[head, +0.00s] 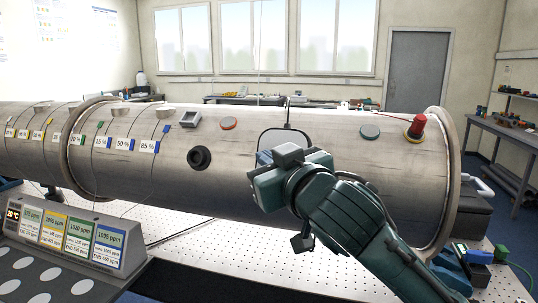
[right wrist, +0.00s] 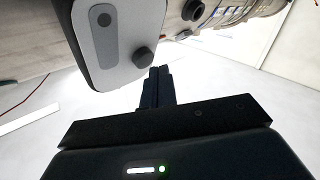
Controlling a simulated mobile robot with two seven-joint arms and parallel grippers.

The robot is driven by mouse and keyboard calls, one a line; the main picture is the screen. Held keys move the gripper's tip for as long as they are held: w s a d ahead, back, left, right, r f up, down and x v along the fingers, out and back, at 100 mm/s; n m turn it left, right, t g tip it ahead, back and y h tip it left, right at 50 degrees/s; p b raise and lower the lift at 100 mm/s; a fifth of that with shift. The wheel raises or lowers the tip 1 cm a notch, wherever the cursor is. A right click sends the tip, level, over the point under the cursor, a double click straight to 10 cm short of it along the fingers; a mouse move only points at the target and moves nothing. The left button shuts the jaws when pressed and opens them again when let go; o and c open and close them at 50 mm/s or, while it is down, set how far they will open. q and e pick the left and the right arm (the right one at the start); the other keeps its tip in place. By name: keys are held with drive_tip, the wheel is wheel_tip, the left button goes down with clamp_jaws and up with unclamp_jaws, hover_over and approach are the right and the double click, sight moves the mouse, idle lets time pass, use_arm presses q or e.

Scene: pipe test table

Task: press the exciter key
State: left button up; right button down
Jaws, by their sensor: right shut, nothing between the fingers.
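A light grey panel (right wrist: 120,35) with a dark rim is at the upper left of the right wrist view. No label shows which is the exciter key. In the head view the panel (head: 284,137) stands against the large pipe (head: 225,165), mostly hidden behind my right gripper (head: 265,162). In the right wrist view the fingers (right wrist: 158,75) are shut and empty, just below and right of the knob. I cannot tell whether they touch it. My left gripper is out of view.
A black round port (head: 199,158) is left of my gripper. A display box with gas cards (head: 70,238) stands front left on the perforated table (head: 210,235).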

drive_tip(key=shift+s, duration=0.1)
drive_tip(key=s, duration=0.1)
drive_tip(key=s+a+r+p, duration=0.1)
drive_tip(key=s, duration=0.1)
drive_tip(key=s+r, duration=0.1)
drive_tip(key=shift+s+a+p, duration=0.2)
drive_tip(key=shift+p, duration=0.15)
idle(0.6)
